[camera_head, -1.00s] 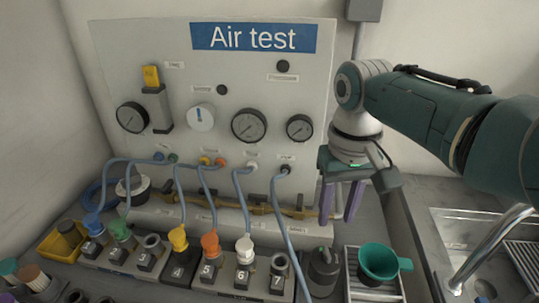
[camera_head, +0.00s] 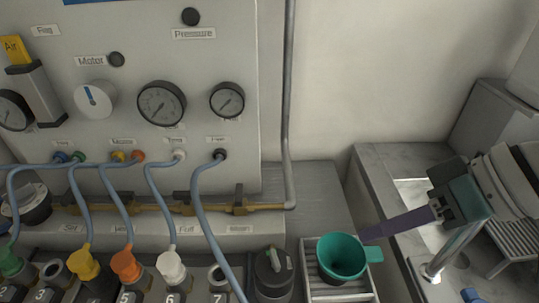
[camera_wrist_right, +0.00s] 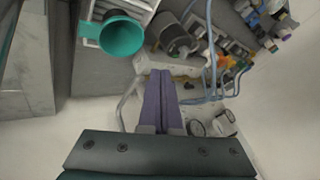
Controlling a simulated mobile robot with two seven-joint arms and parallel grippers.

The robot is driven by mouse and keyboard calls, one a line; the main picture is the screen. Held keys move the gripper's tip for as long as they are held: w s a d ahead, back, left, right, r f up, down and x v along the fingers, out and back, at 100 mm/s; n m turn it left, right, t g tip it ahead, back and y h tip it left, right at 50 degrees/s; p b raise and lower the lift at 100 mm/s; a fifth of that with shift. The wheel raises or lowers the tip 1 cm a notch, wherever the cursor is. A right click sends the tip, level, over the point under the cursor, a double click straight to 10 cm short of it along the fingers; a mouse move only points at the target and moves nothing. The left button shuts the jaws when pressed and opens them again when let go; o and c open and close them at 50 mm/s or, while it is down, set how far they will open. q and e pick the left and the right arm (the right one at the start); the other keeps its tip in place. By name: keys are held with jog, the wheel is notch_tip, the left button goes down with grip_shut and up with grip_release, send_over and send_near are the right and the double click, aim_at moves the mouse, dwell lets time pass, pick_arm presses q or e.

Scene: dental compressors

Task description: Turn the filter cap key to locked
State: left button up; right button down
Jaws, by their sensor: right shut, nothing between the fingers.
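A dark round cap with a pale green key on top (camera_head: 273,262), which looks like the filter cap, stands at the bottom of the head view, left of a green cup. The key lies roughly front to back; its lock marking is too small to read. What looks like the same cap shows in the right wrist view (camera_wrist_right: 174,40), beyond the fingertips. My right gripper (camera_head: 366,236) is shut and empty, its purple fingers pointing left behind the green cup's handle, apart from the cap. The fingers also show in the right wrist view (camera_wrist_right: 160,72). My left gripper is out of view.
The green cup (camera_head: 342,257) sits on a slatted tray (camera_head: 312,284) between the cap and my right gripper. A blue hose (camera_head: 201,215) runs down left of the cap. A brass pipe (camera_head: 262,208) crosses behind. A sink tap (camera_head: 455,250) stands at right.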

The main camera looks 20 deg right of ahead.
aim_at(275, 260)
jog(key=w+a+f, duration=0.1)
jog(key=a+f, duration=0.1)
jog(key=w+a+f, duration=0.1)
jog(key=a+f, duration=0.2)
jog(key=w+a+f, duration=0.1)
jog(key=a+f, duration=0.1)
jog(key=a, duration=0.1)
jog(key=shift+w+a+f, duration=0.1)
jog(key=shift+w+f, duration=0.1)
jog(key=shift+f, duration=0.1)
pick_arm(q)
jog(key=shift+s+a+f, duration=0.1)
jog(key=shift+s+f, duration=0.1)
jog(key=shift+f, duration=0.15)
pick_arm(e)
jog(key=shift+a, duration=0.3)
